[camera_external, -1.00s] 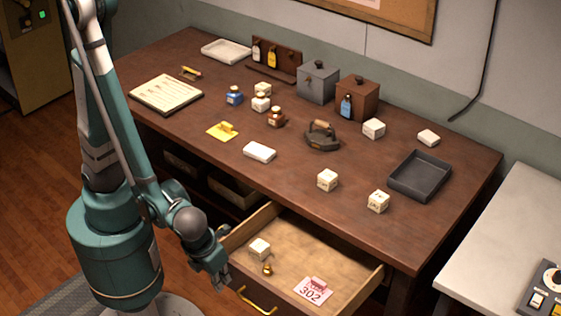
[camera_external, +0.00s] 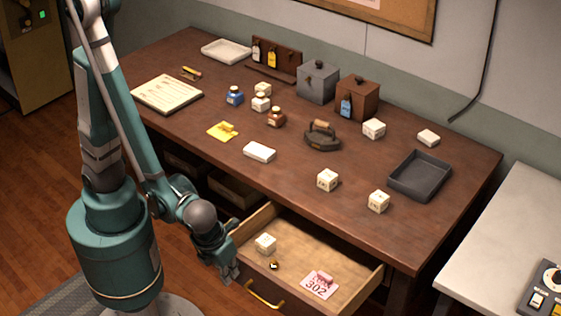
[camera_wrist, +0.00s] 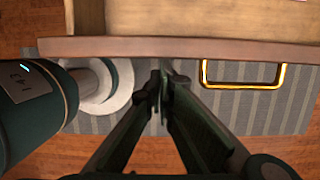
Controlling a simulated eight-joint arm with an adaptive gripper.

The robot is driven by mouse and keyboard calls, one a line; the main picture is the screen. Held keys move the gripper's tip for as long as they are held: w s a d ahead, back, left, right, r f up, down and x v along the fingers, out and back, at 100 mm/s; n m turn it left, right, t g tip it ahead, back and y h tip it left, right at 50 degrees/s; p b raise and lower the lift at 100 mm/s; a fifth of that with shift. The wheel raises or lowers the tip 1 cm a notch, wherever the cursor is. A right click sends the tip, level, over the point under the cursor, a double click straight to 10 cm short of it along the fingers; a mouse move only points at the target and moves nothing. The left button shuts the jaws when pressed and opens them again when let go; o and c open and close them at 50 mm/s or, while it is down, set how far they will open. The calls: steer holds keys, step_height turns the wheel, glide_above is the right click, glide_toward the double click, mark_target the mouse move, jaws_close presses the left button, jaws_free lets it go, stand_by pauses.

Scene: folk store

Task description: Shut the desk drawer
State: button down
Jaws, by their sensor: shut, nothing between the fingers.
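The desk drawer (camera_external: 277,289) stands partly open at the front of the brown desk (camera_external: 330,165). Its brass handle (camera_external: 264,298) is on the front panel, and the handle also shows in the wrist view (camera_wrist: 243,86). In the drawer are a white cube (camera_external: 265,243), a small brass piece (camera_external: 274,265) and a pink tag marked 302 (camera_external: 319,285). My gripper (camera_external: 233,276) is shut and empty at the left part of the drawer front. In the wrist view my fingertips (camera_wrist: 162,78) are left of the handle, close to the front panel (camera_wrist: 150,48); contact cannot be told.
On the desk stand several white cubes, a black iron (camera_external: 322,138), a dark tray (camera_external: 420,175), two boxes and small bottles. A pale table (camera_external: 500,235) with a control box (camera_external: 543,290) is at the right. Open floor lies before the drawer.

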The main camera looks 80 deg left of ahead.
steer(key=b, duration=0.2)
glide_above(278, 247)
steer(key=w+a, duration=0.2)
steer(key=shift+w+a, duration=0.1)
steer(key=shift+a, duration=0.1)
steer(key=shift+w+a, duration=0.5)
steer(key=shift+w+r, duration=0.1)
steer(key=shift+w, duration=0.05)
stand_by(0.4)
steer(key=shift+s+d, duration=0.45)
steer(key=shift+s, duration=0.05)
steer(key=s+d, duration=0.2)
steer(key=shift+s+d+r+p, duration=0.2)
steer(key=shift+s+r+p, duration=0.05)
steer(key=shift+s+p, duration=0.05)
steer(key=p+v, duration=0.3)
steer(key=v, duration=0.6)
steer(key=shift+r, duration=0.2)
